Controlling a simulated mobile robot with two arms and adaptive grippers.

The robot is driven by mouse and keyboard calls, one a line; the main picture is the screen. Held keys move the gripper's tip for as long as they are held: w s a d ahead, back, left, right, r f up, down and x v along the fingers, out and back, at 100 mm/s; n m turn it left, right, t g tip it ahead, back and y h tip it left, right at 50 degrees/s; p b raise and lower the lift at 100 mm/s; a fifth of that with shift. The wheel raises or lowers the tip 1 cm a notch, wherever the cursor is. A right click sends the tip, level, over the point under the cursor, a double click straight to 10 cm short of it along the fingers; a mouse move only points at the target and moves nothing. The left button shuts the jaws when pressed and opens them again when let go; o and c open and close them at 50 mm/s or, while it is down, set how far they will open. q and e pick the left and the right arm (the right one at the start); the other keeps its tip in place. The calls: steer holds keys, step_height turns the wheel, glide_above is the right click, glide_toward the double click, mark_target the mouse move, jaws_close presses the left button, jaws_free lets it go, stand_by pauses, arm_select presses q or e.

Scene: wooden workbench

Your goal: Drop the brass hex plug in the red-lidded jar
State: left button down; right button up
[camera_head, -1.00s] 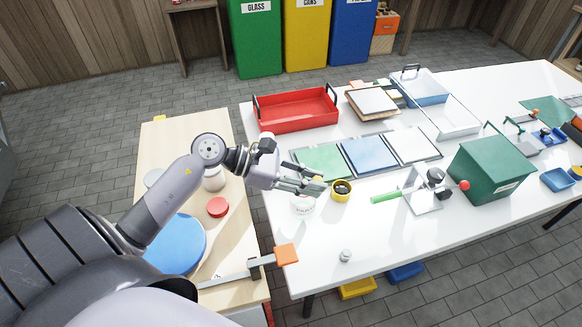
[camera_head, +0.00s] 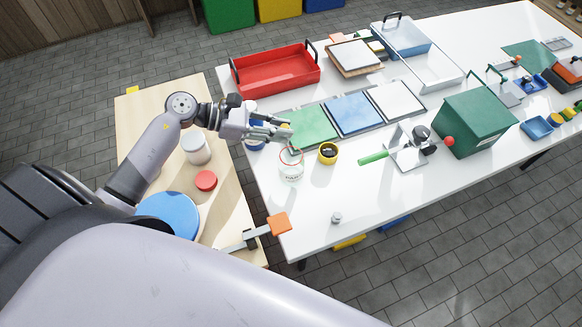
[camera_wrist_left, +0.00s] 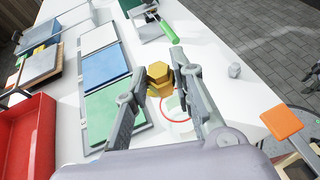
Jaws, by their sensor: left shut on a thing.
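My left gripper (camera_head: 287,131) is above the white table, shut on the brass hex plug (camera_head: 285,126). In the left wrist view the plug (camera_wrist_left: 158,71) shows as a golden hexagonal piece between the fingertips (camera_wrist_left: 155,70). A clear jar with a red ring at its mouth and a white label (camera_head: 291,170) stands just below the gripper in the head view. Its red ring (camera_wrist_left: 165,118) shows behind the fingers in the wrist view. A round red lid (camera_head: 206,180) lies on the wooden bench beside a white jar (camera_head: 195,148). My right gripper is not in view.
A yellow cup with a dark inside (camera_head: 328,153) stands right of the ringed jar. Green, blue and white panels (camera_head: 352,113) lie behind. A red tray (camera_head: 275,72) and a dark green box (camera_head: 474,122) stand farther off. A small grey piece (camera_head: 337,218) lies near the front edge.

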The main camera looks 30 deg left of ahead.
arm_select(q)
steer(key=shift+f, duration=0.5)
steer(key=c, duration=1.7)
jaws_free()
steer(key=o, duration=0.4)
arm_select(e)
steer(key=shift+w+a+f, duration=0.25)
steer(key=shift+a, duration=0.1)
arm_select(q)
steer(key=v, duration=1.2)
